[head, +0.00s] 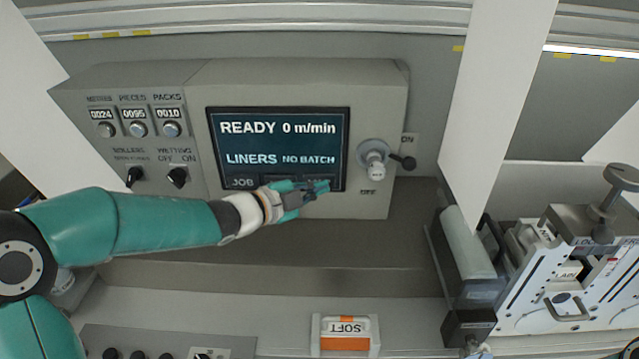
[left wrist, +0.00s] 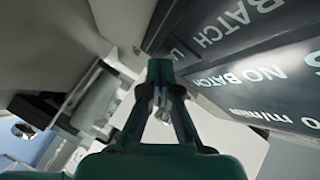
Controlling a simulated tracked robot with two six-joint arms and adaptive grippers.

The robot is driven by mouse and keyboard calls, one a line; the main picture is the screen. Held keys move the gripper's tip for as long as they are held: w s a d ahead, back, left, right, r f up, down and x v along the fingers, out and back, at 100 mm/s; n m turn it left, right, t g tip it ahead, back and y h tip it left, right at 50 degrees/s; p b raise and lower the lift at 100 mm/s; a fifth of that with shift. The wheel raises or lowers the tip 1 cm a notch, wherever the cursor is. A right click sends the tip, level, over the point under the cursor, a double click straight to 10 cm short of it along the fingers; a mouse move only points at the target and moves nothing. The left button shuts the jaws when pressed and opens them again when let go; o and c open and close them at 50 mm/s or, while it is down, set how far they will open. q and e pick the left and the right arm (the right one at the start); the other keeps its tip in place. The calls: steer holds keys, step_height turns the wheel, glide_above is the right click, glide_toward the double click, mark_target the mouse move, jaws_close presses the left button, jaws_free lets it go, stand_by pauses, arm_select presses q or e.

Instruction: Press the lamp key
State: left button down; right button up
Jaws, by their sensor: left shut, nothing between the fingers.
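The screen (head: 280,140) on the grey control box reads READY 0 m/min, LINERS and NO BATCH. Along its bottom edge is a row of keys. The JOB key (head: 243,183) is readable at the left. The label of the right-hand key is partly covered by my fingers, so I cannot confirm it as the lamp key. My left gripper (head: 322,188) is shut and empty in front of the screen's lower right edge; contact cannot be told. In the left wrist view its closed fingertips (left wrist: 160,75) are beside the screen (left wrist: 250,75). My right gripper is not recognisable.
Counters and black selector knobs (head: 177,177) are at the left. A SOFT box (head: 345,335) lies below. A clamped machine unit (head: 570,265) fills the lower right.

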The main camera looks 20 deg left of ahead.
arm_select(q)
steer(key=shift+s, duration=0.15)
steer(key=shift+s+d+b, duration=0.2)
steer(key=shift+s+b, duration=0.4)
steer(key=shift+s, duration=0.2)
steer(key=shift+s, duration=0.1)
steer(key=s+b, duration=0.1)
steer(key=s, duration=0.1)
steer(key=s+d+b, duration=0.1)
steer(key=s, duration=0.1)
steer(key=shift+s+d+b, duration=0.15)
steer(key=shift+s+b, duration=0.15)
steer(key=shift+b, duration=0.05)
stand_by(0.7)
